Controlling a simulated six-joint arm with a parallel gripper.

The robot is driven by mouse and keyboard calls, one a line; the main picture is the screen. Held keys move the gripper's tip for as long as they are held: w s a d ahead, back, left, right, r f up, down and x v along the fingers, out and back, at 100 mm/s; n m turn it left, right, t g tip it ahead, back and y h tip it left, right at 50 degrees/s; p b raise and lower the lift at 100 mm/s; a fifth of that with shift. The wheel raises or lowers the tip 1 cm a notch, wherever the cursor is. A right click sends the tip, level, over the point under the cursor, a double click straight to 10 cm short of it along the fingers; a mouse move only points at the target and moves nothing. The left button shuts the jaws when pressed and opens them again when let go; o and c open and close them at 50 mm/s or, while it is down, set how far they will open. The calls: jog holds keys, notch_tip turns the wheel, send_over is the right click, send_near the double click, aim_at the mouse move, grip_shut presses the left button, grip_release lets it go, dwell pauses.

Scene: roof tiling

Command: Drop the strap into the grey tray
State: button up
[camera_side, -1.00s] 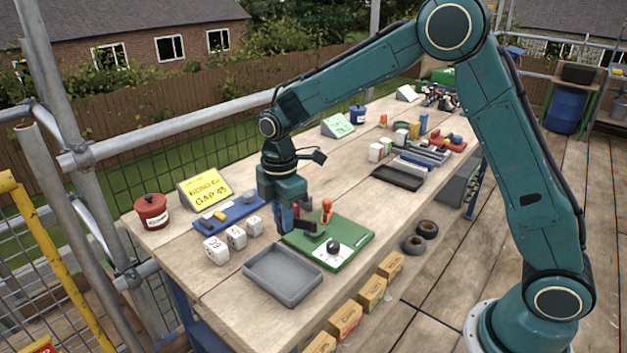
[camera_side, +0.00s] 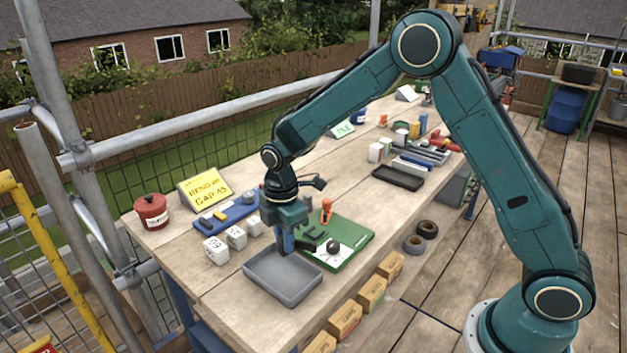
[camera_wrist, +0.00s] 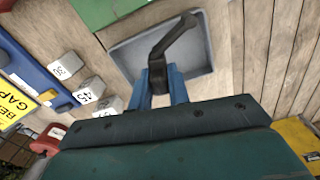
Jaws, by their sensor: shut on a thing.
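The grey tray (camera_side: 285,281) lies near the front edge of the bench; it also shows in the wrist view (camera_wrist: 196,62). My gripper (camera_side: 286,246) is over the tray's back part, pointing down. Its blue fingers (camera_wrist: 158,85) are shut on the strap (camera_wrist: 176,38), a dark bent piece. In the wrist view the strap spans the tray, its far end near the tray's far rim. In the side view the strap (camera_side: 313,240) sticks out to the right of the fingers. The gap between strap and tray floor is hard to judge.
A green board (camera_side: 352,232) with a white card, a dark round knob and an orange-handled tool is right beside the tray. White numbered blocks (camera_side: 215,250) and a blue tray (camera_side: 228,217) are to the left. Boxes (camera_side: 345,320) stand below the front edge.

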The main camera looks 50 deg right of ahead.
jog(key=o, duration=0.9)
jog(key=shift+r, duration=0.1)
notch_tip(320, 180, up, 14)
jog(key=shift+f, duration=0.2)
dwell(0.6)
